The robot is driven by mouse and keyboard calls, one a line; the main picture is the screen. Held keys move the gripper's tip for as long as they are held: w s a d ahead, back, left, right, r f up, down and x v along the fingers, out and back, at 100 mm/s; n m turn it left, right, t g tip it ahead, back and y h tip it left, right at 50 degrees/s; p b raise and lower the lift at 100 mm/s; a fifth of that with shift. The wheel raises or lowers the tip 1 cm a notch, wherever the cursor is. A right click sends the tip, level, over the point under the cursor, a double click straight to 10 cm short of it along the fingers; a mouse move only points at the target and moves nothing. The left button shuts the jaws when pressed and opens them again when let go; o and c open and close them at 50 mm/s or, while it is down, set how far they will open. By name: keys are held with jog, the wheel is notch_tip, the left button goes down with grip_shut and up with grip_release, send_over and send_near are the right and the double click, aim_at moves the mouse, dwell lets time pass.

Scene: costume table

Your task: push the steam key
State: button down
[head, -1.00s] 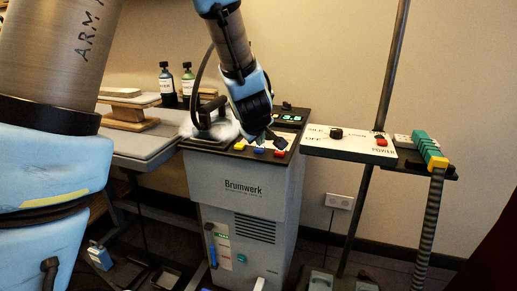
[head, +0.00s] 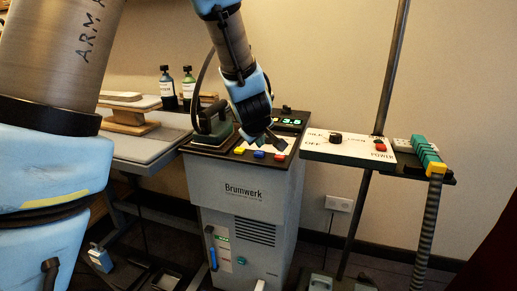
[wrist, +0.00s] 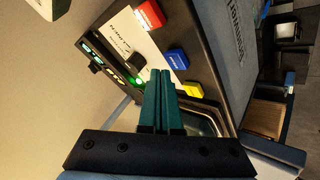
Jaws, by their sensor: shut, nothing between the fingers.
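The grey Brumwerk steam station (head: 240,210) stands in the middle of the head view. Its top panel carries a yellow key (head: 240,150), a blue key (head: 259,154) and a red key (head: 279,157) in a row. The wrist view also shows the red key (wrist: 149,14), blue key (wrist: 176,59) and yellow key (wrist: 193,89). Their lettering is too small to read, so I cannot tell which is steam. My gripper (wrist: 161,72) is shut and empty, pointing down over the panel behind the keys. Its teal fingertips appear close to a black knob (wrist: 134,62) and a lit green lamp (wrist: 137,82).
A dark iron (head: 213,122) rests on the station's top, left of my gripper. A white control plate (head: 350,145) with a knob and red button is on the right, beside a teal block (head: 425,152) and a pole (head: 385,90). Bottles (head: 167,88) stand behind the ironing board.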

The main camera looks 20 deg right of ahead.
aim_at(259, 154)
jog(key=shift+r, duration=0.25)
notch_tip(259, 154, up, 6)
jog(key=p, duration=0.6)
jog(key=shift+f, duration=0.1)
dwell(0.3)
jog(key=s+a+m+g+y, duration=0.1)
jog(key=s+a+g, duration=0.1)
jog(key=a, duration=1)
jog(key=s+a+f+m+g+y, duration=0.1)
jog(key=s+a, duration=0.3)
jog(key=a, duration=0.8)
jog(key=s+a+f+m+g+y, duration=0.1)
jog(key=s+a+m+g+y, duration=0.1)
jog(key=a, duration=1)
jog(key=shift+s+a+f+g+y, duration=0.25)
jog(key=shift+s+g, duration=0.35)
jog(key=shift+s, duration=0.3)
jog(key=shift+d, duration=0.1)
